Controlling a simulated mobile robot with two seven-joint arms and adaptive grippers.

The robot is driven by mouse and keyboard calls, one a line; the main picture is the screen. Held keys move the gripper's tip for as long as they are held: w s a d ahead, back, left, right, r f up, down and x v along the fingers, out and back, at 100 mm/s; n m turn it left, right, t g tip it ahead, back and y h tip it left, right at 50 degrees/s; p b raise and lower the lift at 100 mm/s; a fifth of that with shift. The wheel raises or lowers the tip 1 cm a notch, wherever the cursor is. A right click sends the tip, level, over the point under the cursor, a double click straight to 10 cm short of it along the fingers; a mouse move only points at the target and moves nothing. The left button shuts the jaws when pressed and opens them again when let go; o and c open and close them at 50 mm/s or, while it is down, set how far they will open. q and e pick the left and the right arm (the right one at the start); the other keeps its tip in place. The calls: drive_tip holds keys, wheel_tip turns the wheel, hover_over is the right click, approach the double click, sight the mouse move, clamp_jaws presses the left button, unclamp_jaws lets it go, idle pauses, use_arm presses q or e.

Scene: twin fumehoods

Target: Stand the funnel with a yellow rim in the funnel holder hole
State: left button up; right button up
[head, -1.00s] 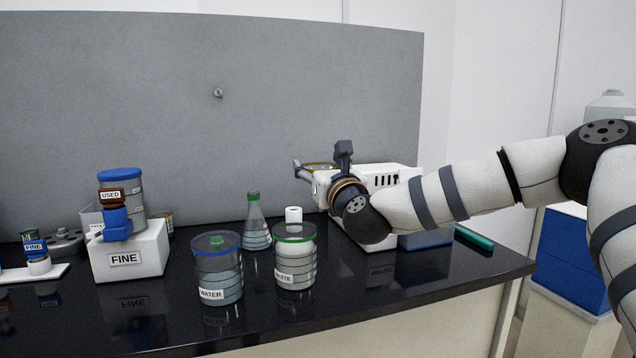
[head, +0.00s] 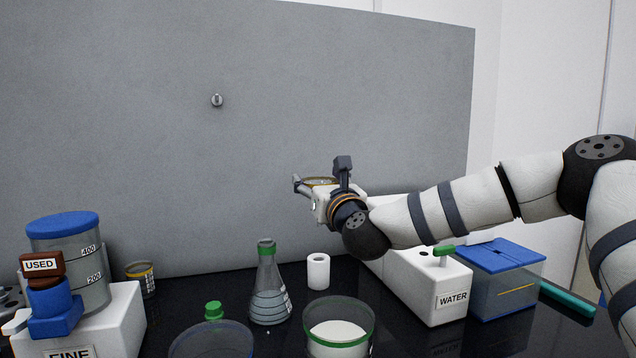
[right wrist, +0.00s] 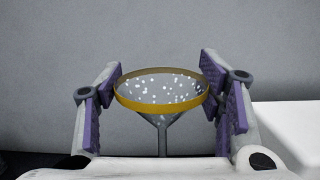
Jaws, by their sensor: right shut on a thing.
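The funnel with a yellow rim (right wrist: 161,107) is upright between the purple pads of my right gripper (right wrist: 163,88), stem down, in the right wrist view. My right gripper (head: 313,189) is shut on it in the head view, where only the funnel's rim (head: 320,181) shows clearly. It is held in the air in front of the grey back panel, above the bench. A white block labelled WATER (head: 436,292) stands below and to the right, with a dark hole and a green-handled item in its top. I cannot tell whether this hole is the funnel holder's. My left gripper is out of view.
A green-stoppered flask (head: 268,295) and a white roll (head: 318,271) stand below the gripper. A green-rimmed beaker (head: 339,343) is nearer. A blue-lidded box (head: 502,285) stands right of the WATER block. A FINE block (head: 118,318) with stacked containers is at left.

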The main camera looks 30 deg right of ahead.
wheel_tip(320, 180, down, 6)
drive_tip(key=shift+w+r+b, duration=0.1)
drive_tip(key=shift+r+b, duration=0.05)
drive_tip(key=shift+b, duration=0.6)
use_arm(q)
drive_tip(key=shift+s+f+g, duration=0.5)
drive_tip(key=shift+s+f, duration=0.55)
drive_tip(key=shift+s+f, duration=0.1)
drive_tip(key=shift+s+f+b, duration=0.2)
drive_tip(key=shift+b, duration=0.1)
use_arm(e)
drive_tip(key=shift+f, duration=0.55)
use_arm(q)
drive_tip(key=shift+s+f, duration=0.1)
use_arm(e)
drive_tip(key=shift+f, duration=0.25)
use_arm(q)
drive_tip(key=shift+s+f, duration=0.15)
use_arm(e)
drive_tip(key=shift+f, duration=0.35)
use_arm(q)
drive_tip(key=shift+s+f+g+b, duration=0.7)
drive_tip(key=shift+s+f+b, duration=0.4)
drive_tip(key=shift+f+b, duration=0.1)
use_arm(e)
drive_tip(key=shift+f, duration=2.25)
